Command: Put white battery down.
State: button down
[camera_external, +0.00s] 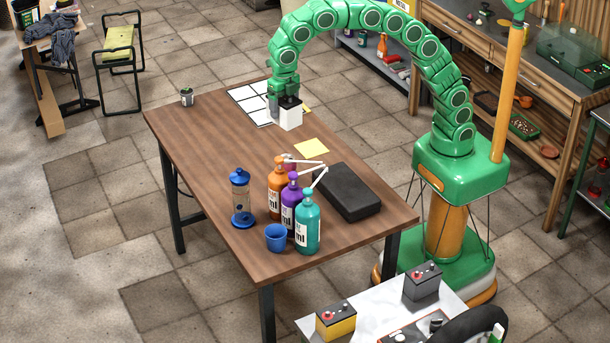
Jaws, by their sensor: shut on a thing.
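The white battery (290,117) is a white block with a dark top, near the far right part of the brown wooden table (185,130). My gripper (287,98) is at its top and shut on it, pointing down. The battery is upright, beside a sheet with white panels (247,101). I cannot tell whether its base touches the table. My fingertips are small and partly hidden in this view.
Pump bottles in orange (277,190), purple (291,212) and teal (307,225), a blue cup (276,237), a blue-lidded clear container (241,198) and a black case (346,191) stand nearer. A small can (187,97) is far left. The table's left middle is clear.

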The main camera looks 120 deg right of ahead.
jog(key=s+d+m, duration=0.1)
jog(key=d+m, duration=0.1)
jog(key=d, duration=0.6)
notch_tip(320, 180, down, 18)
jog(key=shift+w+d+f, duration=0.65)
jog(key=shift+w+f, duration=0.9)
jog(key=shift+w, duration=0.6)
jog(key=shift+w+d+f, duration=0.6)
jog(key=shift+w+f, duration=1)
jog(key=shift+w, duration=0.6)
jog(key=shift+w+d+f, duration=0.65)
jog(key=shift+w+f, duration=0.9)
jog(key=shift+w, duration=0.6)
jog(key=shift+w+f, duration=0.1)
jog(key=shift+w+f, duration=0.1)
jog(key=shift+f, duration=1.55)
jog(key=shift+f, duration=0.1)
grip_release()
